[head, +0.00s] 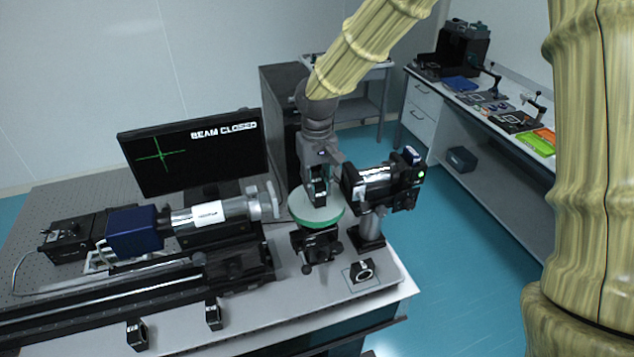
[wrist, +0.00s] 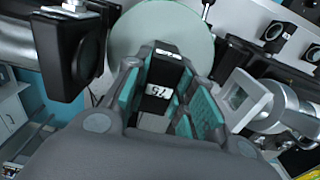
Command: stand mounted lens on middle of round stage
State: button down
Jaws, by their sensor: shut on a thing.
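The round stage (head: 304,211) is a pale disc with a green rim on a black mount, and it also shows in the wrist view (wrist: 193,27). My gripper (head: 319,190) points down over it. In the wrist view my gripper (wrist: 165,95) is shut on the mounted lens (wrist: 160,76), a black block with a white label. The lens is over the stage, near its middle in the head view. I cannot tell whether its base touches the disc. Its glass is hidden.
A camera-like unit (head: 377,180) on a post stands close right of the stage. A silver tube (head: 208,214) points at it from the left. Other black mounts stand at the table front, one (head: 362,270) in a marked square. A monitor (head: 194,152) reads "BEAM CLOSED".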

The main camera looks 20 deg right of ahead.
aim_at(317, 181)
jog(key=c, duration=1.2)
grip_release()
notch_tip(317, 181, up, 12)
jog(key=b, duration=0.4)
jog(key=shift+r, duration=0.1)
